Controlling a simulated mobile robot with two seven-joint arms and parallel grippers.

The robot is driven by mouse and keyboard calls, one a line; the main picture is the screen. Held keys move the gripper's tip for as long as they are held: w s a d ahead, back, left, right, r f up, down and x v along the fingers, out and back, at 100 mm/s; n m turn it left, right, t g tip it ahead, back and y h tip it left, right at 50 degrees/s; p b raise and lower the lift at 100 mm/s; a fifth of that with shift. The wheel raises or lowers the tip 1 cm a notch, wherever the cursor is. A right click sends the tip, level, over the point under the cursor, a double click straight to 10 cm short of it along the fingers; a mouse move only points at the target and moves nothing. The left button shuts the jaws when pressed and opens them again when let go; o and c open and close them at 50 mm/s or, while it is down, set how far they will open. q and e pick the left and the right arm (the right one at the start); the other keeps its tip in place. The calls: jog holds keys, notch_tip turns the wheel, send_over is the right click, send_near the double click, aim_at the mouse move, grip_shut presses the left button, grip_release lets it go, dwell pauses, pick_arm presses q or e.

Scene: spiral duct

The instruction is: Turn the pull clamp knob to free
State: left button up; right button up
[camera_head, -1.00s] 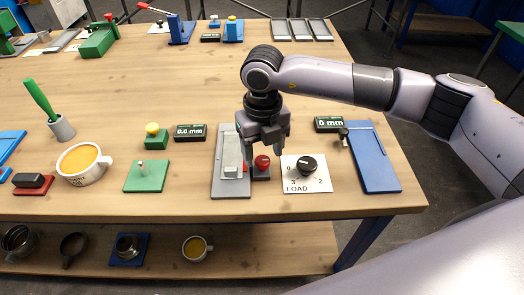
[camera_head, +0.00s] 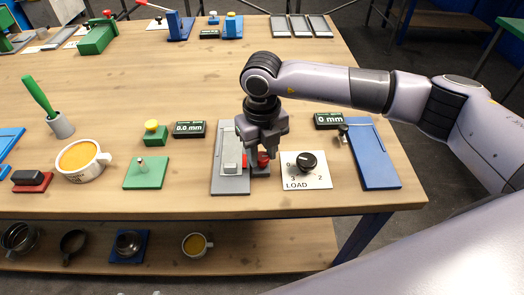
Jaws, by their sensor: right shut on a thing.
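A red knob (camera_head: 263,158) on a small dark block stands beside the grey plate (camera_head: 230,187). It is partly hidden by my right gripper (camera_head: 259,164). That gripper comes down from above and is shut on the red knob. The marking of the knob's setting cannot be read. To its right, a black dial (camera_head: 306,162) sits on a white card marked LOAD, with numbers around it. My left gripper is not in view.
A blue plate (camera_head: 374,160) with a small post and a 0 mm display (camera_head: 328,121) lie to the right. A green plate (camera_head: 147,173), a 0.0 mm display (camera_head: 189,129) and a full cup (camera_head: 83,160) stand to the left. The table's front edge is near.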

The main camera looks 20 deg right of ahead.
jog(key=n+b, duration=0.4)
jog(key=shift+f, duration=0.15)
jog(key=n+b, duration=0.3)
jog(key=n, duration=0.1)
jog(key=shift+n+b, duration=1.05)
jog(key=shift+n, duration=0.35)
jog(key=shift+n+b, duration=0.55)
jog(key=shift+n, duration=0.35)
jog(key=shift+n+b, duration=0.4)
jog(key=shift+n, duration=0.4)
jog(key=shift+r+n+b, duration=0.25)
jog(key=shift+n+b, duration=0.35)
jog(key=shift+n, duration=0.9)
jog(key=o, duration=1)
